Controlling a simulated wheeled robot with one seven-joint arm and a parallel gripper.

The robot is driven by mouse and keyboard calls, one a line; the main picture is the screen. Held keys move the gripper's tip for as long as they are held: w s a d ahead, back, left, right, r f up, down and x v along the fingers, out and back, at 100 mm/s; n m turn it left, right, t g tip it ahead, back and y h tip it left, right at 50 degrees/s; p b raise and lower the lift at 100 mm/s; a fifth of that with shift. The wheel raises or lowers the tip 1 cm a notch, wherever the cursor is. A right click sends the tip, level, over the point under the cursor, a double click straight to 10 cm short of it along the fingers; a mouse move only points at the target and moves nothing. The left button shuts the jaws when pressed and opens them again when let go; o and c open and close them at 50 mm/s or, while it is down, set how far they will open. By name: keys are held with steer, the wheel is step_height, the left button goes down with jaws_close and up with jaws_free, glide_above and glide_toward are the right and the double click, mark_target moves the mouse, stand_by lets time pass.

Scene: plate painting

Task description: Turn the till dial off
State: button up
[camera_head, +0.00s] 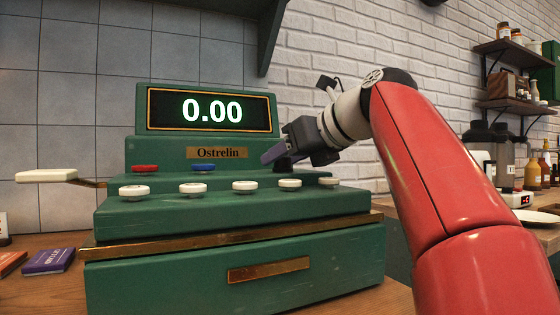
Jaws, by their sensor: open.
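A green till (240,220) stands on the wooden counter. Its display (210,111) is lit and reads 0.00. A small black knob (283,164), which looks like the dial, sits on the right of the upper step, directly below my gripper. My gripper (268,156) reaches in from the right, with its fingers pointing left and slightly down at the till's upper step. It is open and holds nothing that I can see. I cannot tell whether it touches the knob. The gripper partly covers the area around the knob, and the dial's setting cannot be read.
Red (145,169) and blue (204,167) buttons and several white buttons (245,186) sit on the till's steps. A white-ended lever (47,176) juts out left. Small packets (49,261) lie on the counter at left. Bottles and wall shelves (512,55) are at right.

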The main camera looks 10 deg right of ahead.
steer(key=shift+w+a+f, duration=0.25)
steer(key=shift+w+a, duration=0.1)
steer(key=shift+w, duration=0.25)
steer(key=c, duration=1)
